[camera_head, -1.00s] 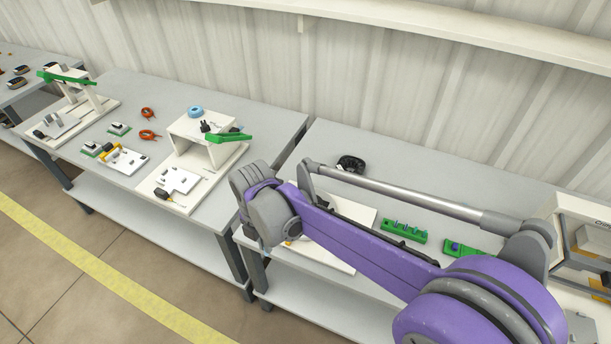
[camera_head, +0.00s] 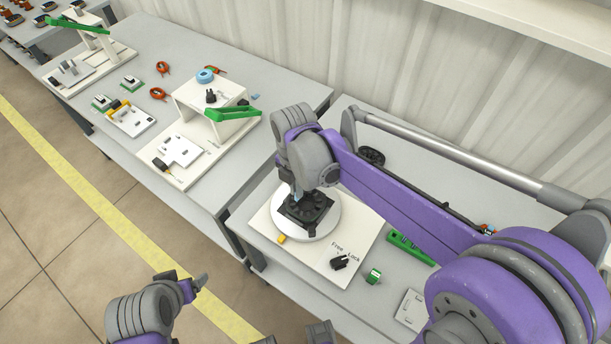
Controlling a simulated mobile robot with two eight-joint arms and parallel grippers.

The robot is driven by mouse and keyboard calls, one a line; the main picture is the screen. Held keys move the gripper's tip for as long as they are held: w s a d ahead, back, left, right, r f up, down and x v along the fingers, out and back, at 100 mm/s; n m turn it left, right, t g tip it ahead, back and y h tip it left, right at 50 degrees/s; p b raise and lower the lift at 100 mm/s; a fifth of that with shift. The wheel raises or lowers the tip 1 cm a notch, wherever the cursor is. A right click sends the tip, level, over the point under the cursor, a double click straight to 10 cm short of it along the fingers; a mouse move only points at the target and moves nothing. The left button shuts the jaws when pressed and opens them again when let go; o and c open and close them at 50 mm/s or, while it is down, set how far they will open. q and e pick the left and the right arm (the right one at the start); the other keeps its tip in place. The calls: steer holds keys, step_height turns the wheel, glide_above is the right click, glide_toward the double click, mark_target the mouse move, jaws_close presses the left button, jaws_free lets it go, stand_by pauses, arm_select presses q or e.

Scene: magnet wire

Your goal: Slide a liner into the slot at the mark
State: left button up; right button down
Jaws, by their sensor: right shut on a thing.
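My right gripper (camera_head: 296,190) reaches in from the right and points down at the black slotted part (camera_head: 318,208), which sits on a round white disc (camera_head: 326,225). It is shut on a small light-blue liner (camera_head: 297,198), mostly hidden by the gripper and right at the near left side of the black part. I cannot tell whether the liner is inside a slot. The slots and the mark are too small to make out. My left gripper (camera_head: 190,285) is low at the left, over the floor and away from the bench; its jaw opening is unclear.
The disc stands on a white board (camera_head: 345,257) marked Free and Lock, with a black knob (camera_head: 340,262). A green holder (camera_head: 410,248) and a small green-white block (camera_head: 374,276) lie to the right. Another bench (camera_head: 150,60) with white stands is at the left.

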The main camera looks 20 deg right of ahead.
mark_target(297, 200)
steer(key=shift+s+f+b, duration=0.1)
steer(key=shift+f+b, duration=0.55)
steer(key=shift+f, duration=0.3)
steer(key=shift+f+b, duration=1.4)
steer(key=shift+f, duration=0.65)
steer(key=shift+f+b, duration=0.75)
steer(key=shift+f, duration=0.3)
steer(key=c, duration=0.9)
jaws_free()
steer(key=shift+r, duration=0.1)
steer(key=shift+r+p, duration=1.85)
steer(key=shift+r, duration=0.65)
